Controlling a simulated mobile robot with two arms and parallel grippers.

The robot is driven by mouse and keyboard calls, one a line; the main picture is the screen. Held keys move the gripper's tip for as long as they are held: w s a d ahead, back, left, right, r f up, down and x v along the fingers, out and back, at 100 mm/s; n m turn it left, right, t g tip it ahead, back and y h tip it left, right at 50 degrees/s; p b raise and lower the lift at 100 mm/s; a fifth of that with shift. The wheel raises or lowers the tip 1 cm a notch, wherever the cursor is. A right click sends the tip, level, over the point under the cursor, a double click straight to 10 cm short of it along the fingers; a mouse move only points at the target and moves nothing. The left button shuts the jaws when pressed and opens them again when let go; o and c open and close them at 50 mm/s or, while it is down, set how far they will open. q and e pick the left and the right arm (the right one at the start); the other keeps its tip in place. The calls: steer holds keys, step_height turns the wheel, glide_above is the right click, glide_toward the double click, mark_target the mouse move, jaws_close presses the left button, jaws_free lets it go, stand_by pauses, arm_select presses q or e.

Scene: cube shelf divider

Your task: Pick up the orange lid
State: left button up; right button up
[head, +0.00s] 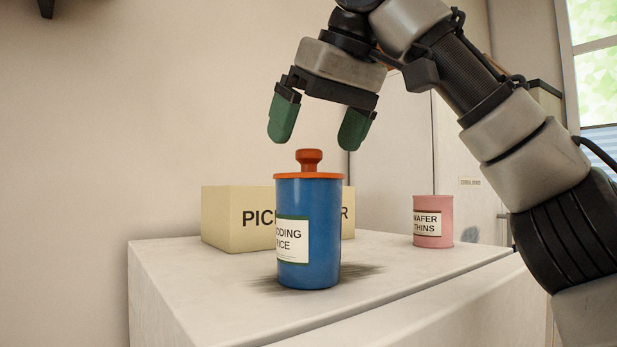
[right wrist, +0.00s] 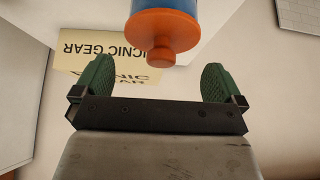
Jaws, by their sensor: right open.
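The orange lid (head: 309,174) with its round knob sits on top of a blue canister (head: 318,240) that stands upright on the white surface. The canister's label reads partly "ODING RICE". My right gripper (head: 320,138) is open and empty, just above the lid's knob, with its green fingertips spread to either side and not touching it. In the right wrist view the orange lid (right wrist: 158,32) shows beyond the fingers, between them across the picture, and the gripper (right wrist: 158,82) is open. My left gripper is not in view.
A beige box (head: 225,217) lettered "PICNIC GEAR" stands behind the canister. A pink tin (head: 433,230) labelled "WAFER THINS" stands to the right. The white cabinet top (head: 190,270) is clear at the left and between canister and tin.

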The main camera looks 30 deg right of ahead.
mark_target(304, 152)
steer(key=x, duration=0.4)
steer(key=shift+a, duration=0.15)
steer(key=shift+w+f, duration=0.45)
steer(key=shift+s, duration=0.25)
steer(key=c, duration=0.6)
steer(key=shift+w, duration=0.1)
steer(key=shift+r, duration=0.8)
steer(key=r, duration=0.2)
steer(key=s+r, duration=0.1)
steer(key=shift+s+d+r, duration=0.1)
steer(key=shift+d+r, duration=0.2)
steer(key=shift+s+d+r, duration=0.65)
steer(key=shift+s+r, duration=0.3)
steer(key=shift+s, duration=0.65)
steer(key=shift+s+d+r, duration=0.7)
steer(key=shift+s+r, duration=0.3)
steer(key=shift+s, duration=0.6)
steer(key=shift+s+d+r, duration=0.65)
steer(key=shift+s+r, duration=0.3)
steer(key=shift+s, duration=0.65)
